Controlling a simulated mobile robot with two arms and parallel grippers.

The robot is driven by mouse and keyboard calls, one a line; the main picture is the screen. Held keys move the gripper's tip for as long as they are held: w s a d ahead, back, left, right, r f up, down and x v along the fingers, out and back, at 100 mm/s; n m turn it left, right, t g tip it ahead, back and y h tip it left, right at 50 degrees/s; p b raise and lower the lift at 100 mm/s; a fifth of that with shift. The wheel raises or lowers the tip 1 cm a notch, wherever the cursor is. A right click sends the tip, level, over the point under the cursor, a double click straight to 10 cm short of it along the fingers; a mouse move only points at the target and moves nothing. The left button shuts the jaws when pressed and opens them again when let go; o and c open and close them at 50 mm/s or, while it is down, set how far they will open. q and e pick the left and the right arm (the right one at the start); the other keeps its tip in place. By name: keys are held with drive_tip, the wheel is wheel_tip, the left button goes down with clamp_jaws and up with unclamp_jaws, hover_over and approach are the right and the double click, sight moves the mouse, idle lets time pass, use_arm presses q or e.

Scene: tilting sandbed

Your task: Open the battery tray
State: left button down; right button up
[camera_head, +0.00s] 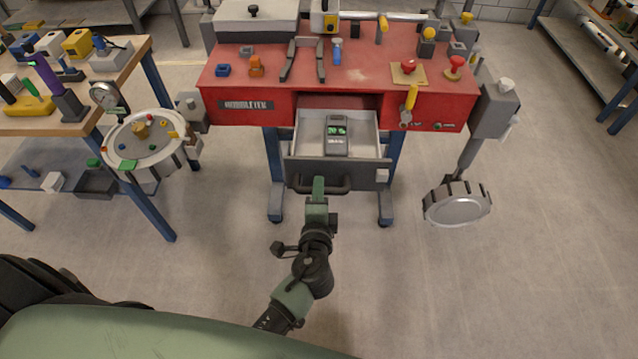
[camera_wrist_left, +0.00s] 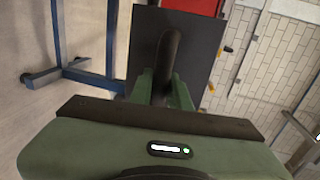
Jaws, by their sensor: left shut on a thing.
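The battery tray (camera_head: 305,137) is a light grey drawer under the red workbench top, pulled partly out, with a dark front panel. A grey battery with a green display (camera_head: 337,134) lies inside it. A dark bar handle (camera_head: 340,186) runs across the tray's front. My left gripper (camera_head: 318,187) is shut on the handle left of its middle. In the left wrist view the handle (camera_wrist_left: 168,55) sits between the green fingers (camera_wrist_left: 160,88), with the dark front panel (camera_wrist_left: 195,50) behind it. My right gripper is not in view.
The red bench (camera_head: 350,70) carries clamps, knobs and buttons. A yellow-handled lever (camera_head: 411,98) is on its front, right of the tray. A round dial table (camera_head: 145,140) stands left, and a grey toothed wheel (camera_head: 457,204) hangs right. The floor in front is clear.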

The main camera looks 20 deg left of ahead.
use_arm(q)
drive_tip(key=c, duration=1.3)
unclamp_jaws()
drive_tip(key=shift+s, duration=0.1)
drive_tip(key=b+v, duration=0.1)
drive_tip(key=v, duration=0.6)
drive_tip(key=shift+s+d, duration=0.2)
drive_tip(key=shift+s, duration=0.15)
drive_tip(key=s+f+n+g+h, duration=0.2)
drive_tip(key=s+f+g, duration=0.3)
drive_tip(key=f, duration=1)
drive_tip(key=s+f+n+g+h, duration=0.1)
drive_tip(key=s+f+g, duration=0.2)
drive_tip(key=s+f, duration=0.85)
drive_tip(key=s+a+f+n+g, duration=0.2)
drive_tip(key=s+a+f+n, duration=0.1)
drive_tip(key=s+f, duration=0.3)
drive_tip(key=s+a+f+n+g, duration=0.2)
drive_tip(key=s+a+f+n, duration=0.1)
drive_tip(key=s+f, duration=0.4)
drive_tip(key=s+a+f+n+g+h, duration=0.1)
drive_tip(key=s+a+f+n+g, duration=0.1)
drive_tip(key=s+f, duration=0.5)
drive_tip(key=shift+a+n, duration=0.7)
drive_tip(key=shift+a, duration=0.15)
